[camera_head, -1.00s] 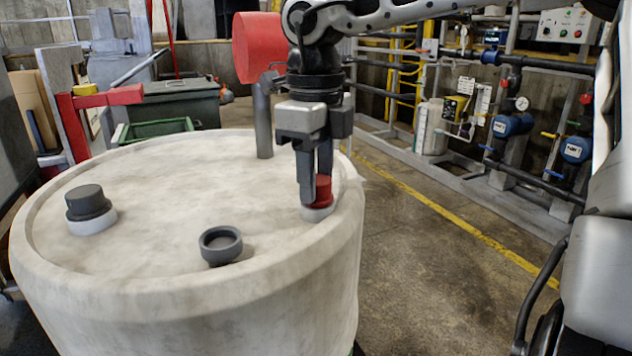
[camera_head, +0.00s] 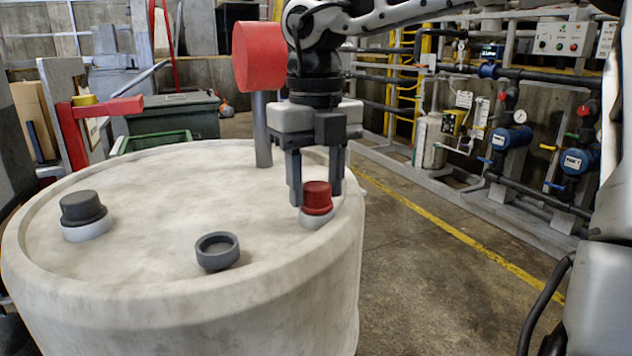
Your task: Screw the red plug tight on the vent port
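The red plug (camera_head: 317,196) sits upright on the pale vent port (camera_head: 316,219) near the right rim of the drum top (camera_head: 150,185). My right gripper (camera_head: 316,193) is at the plug, coming down from above. Its fingers are spread apart, one to the left of the plug and one behind it to the right. I see a gap between the fingers and the plug, so it does not look held. The threads under the plug are hidden. My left gripper is not in view.
A dark grey cap on a pale port (camera_head: 84,211) stands at the left of the drum top. An open grey ring-shaped fitting (camera_head: 217,251) is at the front. A grey post with a red disc (camera_head: 260,58) rises behind my gripper. Open floor lies to the right.

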